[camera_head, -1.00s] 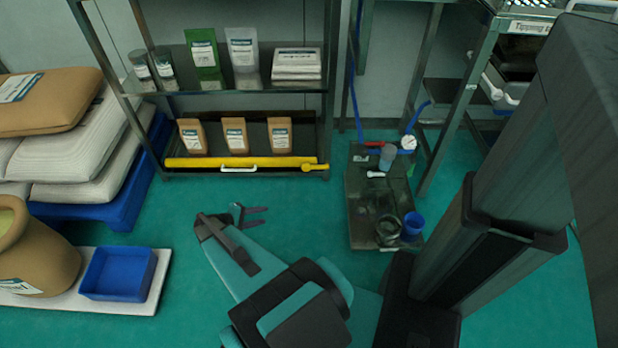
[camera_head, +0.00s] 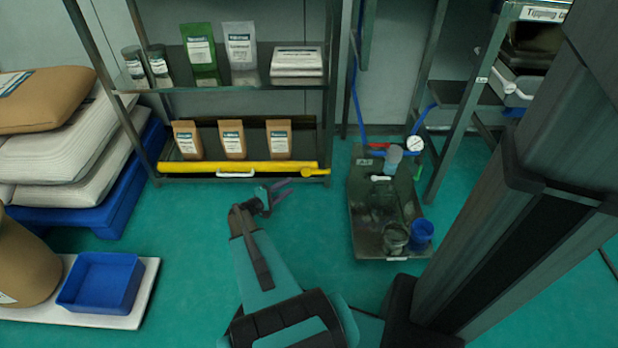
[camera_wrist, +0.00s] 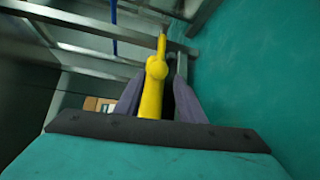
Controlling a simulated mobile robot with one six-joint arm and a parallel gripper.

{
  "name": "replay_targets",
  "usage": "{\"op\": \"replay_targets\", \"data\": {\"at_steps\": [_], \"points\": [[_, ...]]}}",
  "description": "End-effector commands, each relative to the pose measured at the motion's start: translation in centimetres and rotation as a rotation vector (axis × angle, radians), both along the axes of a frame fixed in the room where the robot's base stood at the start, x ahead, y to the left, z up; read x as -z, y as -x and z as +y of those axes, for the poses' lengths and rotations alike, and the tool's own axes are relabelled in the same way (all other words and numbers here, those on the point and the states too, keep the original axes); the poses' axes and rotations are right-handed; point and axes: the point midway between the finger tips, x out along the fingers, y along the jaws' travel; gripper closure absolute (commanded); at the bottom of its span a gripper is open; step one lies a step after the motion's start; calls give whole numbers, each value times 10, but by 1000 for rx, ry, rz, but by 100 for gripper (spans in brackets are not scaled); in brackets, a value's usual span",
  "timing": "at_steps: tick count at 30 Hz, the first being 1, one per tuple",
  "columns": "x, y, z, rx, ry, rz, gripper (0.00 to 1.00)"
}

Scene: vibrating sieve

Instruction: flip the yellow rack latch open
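The yellow rack latch (camera_head: 308,173) is a round knob with a short lever pointing right. It sits at the right end of the yellow bar (camera_head: 240,167) across the front of the rack's lower shelf. My gripper (camera_head: 287,190) is open and empty, just left of the latch and in front of the bar in the head view. In the wrist view the latch (camera_wrist: 157,68) shows between and beyond my two spread fingers (camera_wrist: 157,88), its lever pointing up in the picture. I cannot tell whether either finger touches it.
Several paper bags (camera_head: 233,139) stand behind the bar, above a white handle (camera_head: 236,175). A grey cart (camera_head: 366,242) carrying cups and a gauge stands to the right. A blue bin (camera_head: 101,281) lies at the left. The green floor between is clear.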

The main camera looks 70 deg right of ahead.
Motion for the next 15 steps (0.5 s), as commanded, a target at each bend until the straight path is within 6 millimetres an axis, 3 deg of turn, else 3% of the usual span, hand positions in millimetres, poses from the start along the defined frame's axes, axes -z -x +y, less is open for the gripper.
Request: {"op": "replay_targets", "data": {"at_steps": [8,15], "points": [[0,1,-1,1,-2,-1,64],[4,8,-15,4,-1,-1,64]]}}
